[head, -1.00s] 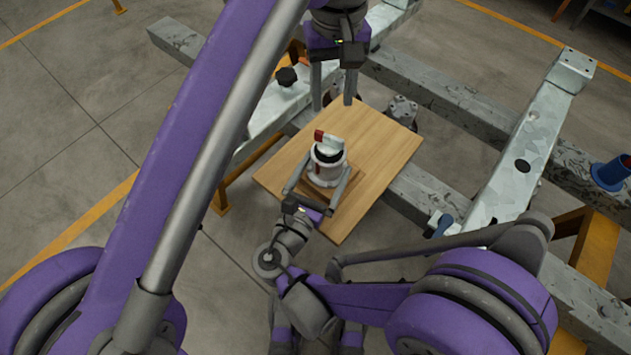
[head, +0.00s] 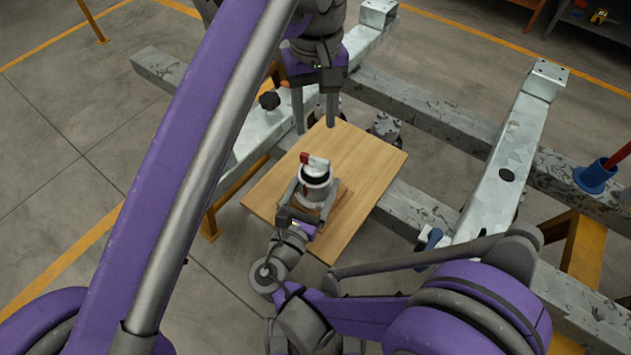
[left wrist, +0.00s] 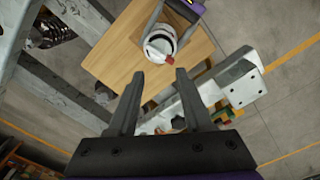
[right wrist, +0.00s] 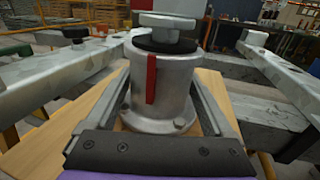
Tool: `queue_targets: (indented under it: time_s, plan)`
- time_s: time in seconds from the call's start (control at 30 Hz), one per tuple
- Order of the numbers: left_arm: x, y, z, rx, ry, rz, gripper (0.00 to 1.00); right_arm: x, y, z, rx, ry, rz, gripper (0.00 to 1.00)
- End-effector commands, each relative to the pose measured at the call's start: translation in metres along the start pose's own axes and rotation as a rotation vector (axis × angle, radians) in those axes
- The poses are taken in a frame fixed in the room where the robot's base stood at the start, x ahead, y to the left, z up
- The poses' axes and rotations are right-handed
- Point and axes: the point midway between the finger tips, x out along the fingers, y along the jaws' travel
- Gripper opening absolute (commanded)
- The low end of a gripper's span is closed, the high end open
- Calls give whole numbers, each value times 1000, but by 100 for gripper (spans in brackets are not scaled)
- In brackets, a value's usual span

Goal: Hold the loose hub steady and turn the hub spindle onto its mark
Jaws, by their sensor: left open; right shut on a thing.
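The hub (head: 314,184) is a pale metal cylinder with a black ring, standing upright on a wooden board (head: 372,165). A red stripe (right wrist: 151,80) runs down its side. The spindle (head: 319,163) on top has a flat head with a red end (head: 304,158), which points left in the head view. My right gripper (right wrist: 160,92) is shut on the hub, one finger along each side. My left gripper (head: 315,128) is open and empty beyond the hub, pointing down, apart from the spindle. In the left wrist view its fingers (left wrist: 160,73) show below the hub (left wrist: 160,42).
Grey metal beams (head: 505,165) frame the board on several sides. A black knob (head: 269,101) sits on the left beam. A blue holder with a red handle (head: 596,176) stands at the right. The board's right part is clear.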

Motion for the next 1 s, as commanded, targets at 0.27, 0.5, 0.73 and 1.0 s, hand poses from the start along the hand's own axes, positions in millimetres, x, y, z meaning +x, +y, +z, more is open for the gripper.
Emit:
queue_targets:
  time_s: [0.27, 0.5, 0.73, 1.0]
  plan:
    - [2, 0, -1, 11, -8, 2, 42, 0, 0, 0, 0, 0, 0, 0]
    - [23, -1, -5, 204, -142, 66, 42, 0, 0, 0, 0, 0, 0, 0]
    - [49, -2, -16, 562, -297, 296, 42, 0, 0, 0, 0, 1, 0, 0]
    - [65, -12, -34, 1004, -276, 669, 42, 0, 0, 0, 0, 1, 0, 0]
